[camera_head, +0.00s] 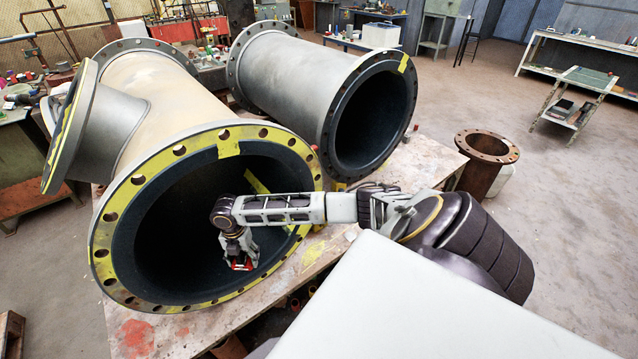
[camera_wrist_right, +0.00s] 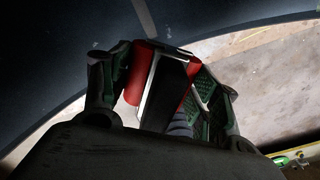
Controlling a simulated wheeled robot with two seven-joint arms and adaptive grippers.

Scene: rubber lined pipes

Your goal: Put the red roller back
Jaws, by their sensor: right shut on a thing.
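The red roller (camera_wrist_right: 138,84) is between the fingers of my right gripper (camera_wrist_right: 163,95) in the right wrist view, with red sides around a dark and silver middle part. In the head view the right gripper (camera_head: 240,258) points down at the mouth of the large flanged pipe, and a little red of the roller (camera_head: 241,266) shows at its fingertips. The right gripper is shut on the roller. I cannot tell whether the roller touches the pipe. My left gripper is not in view.
The near pipe (camera_head: 105,215) has a yellow flange and a dark lining. A second grey pipe (camera_head: 290,75) lies behind it. Both rest on a stained worktable (camera_head: 180,340). A rusty flanged pipe (camera_head: 487,160) stands at right. The floor on the right is mostly clear.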

